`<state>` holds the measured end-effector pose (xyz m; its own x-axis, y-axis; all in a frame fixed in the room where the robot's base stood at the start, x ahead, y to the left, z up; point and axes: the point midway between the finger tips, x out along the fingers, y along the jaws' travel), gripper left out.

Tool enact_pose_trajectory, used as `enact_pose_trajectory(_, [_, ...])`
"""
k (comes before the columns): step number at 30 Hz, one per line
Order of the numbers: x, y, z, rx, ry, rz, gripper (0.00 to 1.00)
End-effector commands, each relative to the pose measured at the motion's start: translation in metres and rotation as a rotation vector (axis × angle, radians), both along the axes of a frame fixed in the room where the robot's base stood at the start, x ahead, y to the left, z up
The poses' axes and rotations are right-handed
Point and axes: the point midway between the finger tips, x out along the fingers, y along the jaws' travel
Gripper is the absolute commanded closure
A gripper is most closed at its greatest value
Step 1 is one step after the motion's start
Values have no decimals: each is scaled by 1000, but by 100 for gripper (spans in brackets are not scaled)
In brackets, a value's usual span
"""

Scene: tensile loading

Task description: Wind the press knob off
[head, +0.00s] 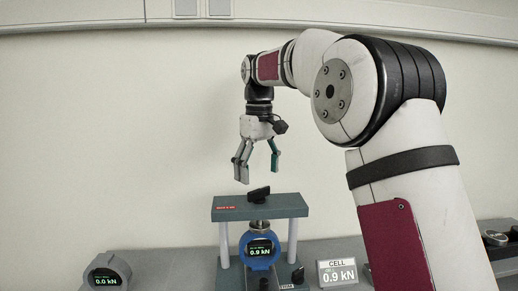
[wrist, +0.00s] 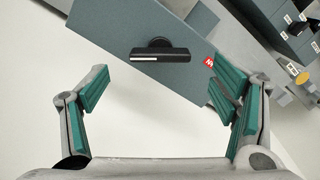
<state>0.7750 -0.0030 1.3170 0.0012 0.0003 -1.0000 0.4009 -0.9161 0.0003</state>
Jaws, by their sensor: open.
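The press knob (head: 259,194) is a black bar-shaped handle on top of the press's grey crossbeam (head: 285,206). In the wrist view the knob (wrist: 160,54) lies crosswise, with a white mark on its left half. My gripper (head: 257,176) is open and empty, pointing down above the knob and apart from it. In the wrist view its teal-padded fingers (wrist: 160,90) are spread wide, with the knob ahead of them, centred between. Below the crossbeam, a round blue gauge (head: 260,250) reads 0.9 kN.
A display marked CELL (head: 338,273) reads 0.9 kN right of the press. A grey round gauge (head: 106,271) at the left reads 0.0 kN. Small black knobs (head: 297,274) sit at the press's base. A red label (wrist: 209,61) marks the crossbeam.

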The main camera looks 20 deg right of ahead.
Motion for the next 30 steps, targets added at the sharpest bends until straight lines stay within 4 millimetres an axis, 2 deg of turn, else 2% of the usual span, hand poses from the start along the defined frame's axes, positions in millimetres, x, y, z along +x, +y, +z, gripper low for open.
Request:
enact_pose_trajectory(1, [1,0,12,0,-4,0,20])
enact_pose_trajectory(6, [1,0,43,0,-2,1,20])
enact_pose_trajectory(12, [1,0,64,0,0,1,20])
enact_pose_trajectory(18, [0,0,74,0,0,0,20])
enact_pose_trajectory(30, [-1,0,76,-1,-1,0,20])
